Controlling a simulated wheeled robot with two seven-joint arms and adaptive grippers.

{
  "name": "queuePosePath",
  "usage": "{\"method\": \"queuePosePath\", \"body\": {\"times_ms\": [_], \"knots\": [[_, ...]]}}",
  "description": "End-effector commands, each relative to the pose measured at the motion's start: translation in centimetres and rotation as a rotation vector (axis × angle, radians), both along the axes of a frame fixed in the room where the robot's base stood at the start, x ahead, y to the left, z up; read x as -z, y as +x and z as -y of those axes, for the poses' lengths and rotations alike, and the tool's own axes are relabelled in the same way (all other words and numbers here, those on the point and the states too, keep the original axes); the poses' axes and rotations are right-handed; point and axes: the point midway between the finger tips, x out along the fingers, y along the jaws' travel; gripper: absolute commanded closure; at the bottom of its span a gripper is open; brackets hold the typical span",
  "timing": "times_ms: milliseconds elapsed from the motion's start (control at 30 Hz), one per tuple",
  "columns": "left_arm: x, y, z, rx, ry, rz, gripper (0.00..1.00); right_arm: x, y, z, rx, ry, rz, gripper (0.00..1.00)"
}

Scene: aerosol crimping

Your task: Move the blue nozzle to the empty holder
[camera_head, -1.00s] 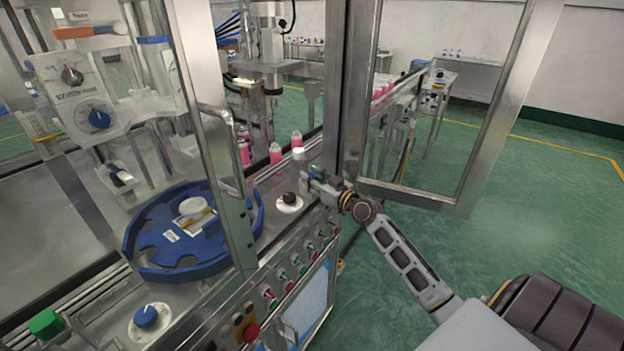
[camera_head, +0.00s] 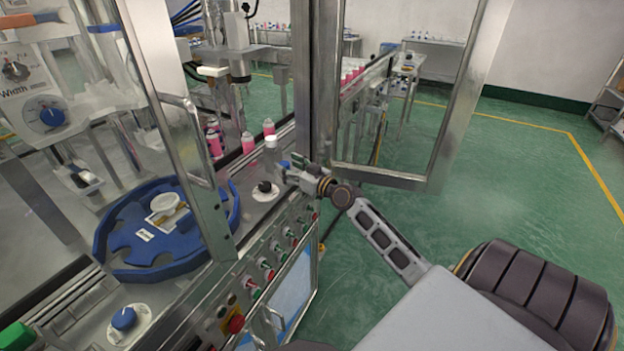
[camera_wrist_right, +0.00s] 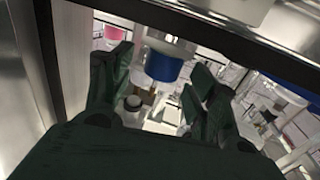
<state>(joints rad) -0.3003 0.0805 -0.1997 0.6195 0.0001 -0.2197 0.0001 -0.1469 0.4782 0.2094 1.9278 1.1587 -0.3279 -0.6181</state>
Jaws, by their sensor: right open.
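My right gripper (camera_head: 287,171) is open by the machine's front edge, beside the metal door post. A small blue piece (camera_head: 284,163) shows at its fingertips, partly hidden, and may be the blue nozzle. In the right wrist view a blue cylinder (camera_wrist_right: 164,65) with a pale top appears between and beyond the spread fingers of the right gripper (camera_wrist_right: 160,78). I cannot tell whether they touch it; nothing looks clamped. I cannot make out an empty holder. My left gripper is out of view.
A black knob (camera_head: 265,187) sits on the machine top below the gripper. A blue rotary plate (camera_head: 120,250) and a blue knob (camera_head: 124,318) are to the left. The open glass door's frame (camera_head: 385,178) stands close right. Pink cans (camera_head: 248,143) line the conveyor. Green floor is clear at right.

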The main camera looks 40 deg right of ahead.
Motion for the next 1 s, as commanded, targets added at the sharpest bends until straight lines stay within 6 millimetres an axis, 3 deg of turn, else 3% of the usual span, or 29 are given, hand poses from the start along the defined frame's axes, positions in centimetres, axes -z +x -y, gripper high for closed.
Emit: {"method": "queuePosePath", "body": {"times_ms": [1000], "knots": [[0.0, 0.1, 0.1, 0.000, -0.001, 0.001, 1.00, 0.0, -6.5, 1.2, -0.001, -0.001, -0.001, 0.41]]}}
